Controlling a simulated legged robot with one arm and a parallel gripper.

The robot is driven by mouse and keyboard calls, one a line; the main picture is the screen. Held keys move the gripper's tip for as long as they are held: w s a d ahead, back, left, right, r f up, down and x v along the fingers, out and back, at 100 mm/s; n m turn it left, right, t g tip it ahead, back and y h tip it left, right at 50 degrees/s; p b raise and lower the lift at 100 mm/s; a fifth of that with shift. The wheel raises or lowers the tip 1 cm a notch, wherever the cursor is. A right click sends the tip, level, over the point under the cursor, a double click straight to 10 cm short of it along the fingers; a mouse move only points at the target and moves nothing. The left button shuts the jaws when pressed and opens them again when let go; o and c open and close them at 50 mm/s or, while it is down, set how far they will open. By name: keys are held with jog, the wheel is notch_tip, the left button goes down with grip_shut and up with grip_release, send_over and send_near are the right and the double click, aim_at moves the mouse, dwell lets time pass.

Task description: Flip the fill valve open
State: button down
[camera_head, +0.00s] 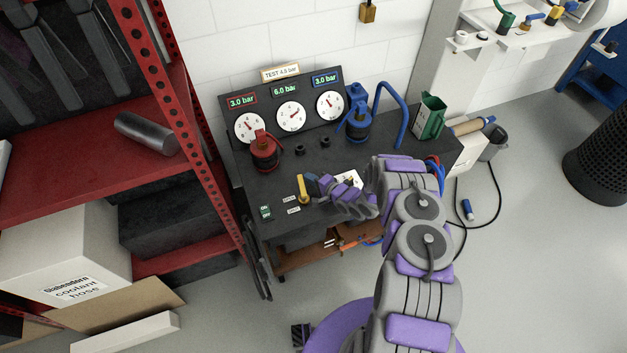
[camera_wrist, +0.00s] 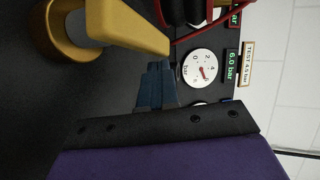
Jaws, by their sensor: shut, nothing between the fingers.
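The yellow fill valve (camera_head: 303,188) stands on the dark bench top, beside small white labels (camera_head: 290,204). In the wrist view its yellow lever (camera_wrist: 125,24) reaches from a round yellow base (camera_wrist: 55,40) toward the picture's upper middle. My gripper (camera_head: 313,183) is just right of the valve in the head view. In the wrist view my gripper's blue-grey fingertips (camera_wrist: 157,74) are together, with nothing between them, close to the lever's end. I cannot tell whether they touch it.
Behind the valve stand a red fitting (camera_head: 264,150), a blue fitting (camera_head: 358,122) and a gauge panel (camera_head: 283,102) with three dials. A red shelf rack (camera_head: 190,100) stands close on the left.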

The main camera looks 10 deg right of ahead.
jog(key=shift+w+a, duration=0.2)
jog(key=shift+a, duration=0.15)
dwell(0.6)
jog(key=p+v, duration=0.3)
jog(key=v, duration=1.4)
jog(key=shift+s+d, duration=0.15)
jog(key=shift+d, duration=0.05)
jog(key=shift+f, duration=0.1)
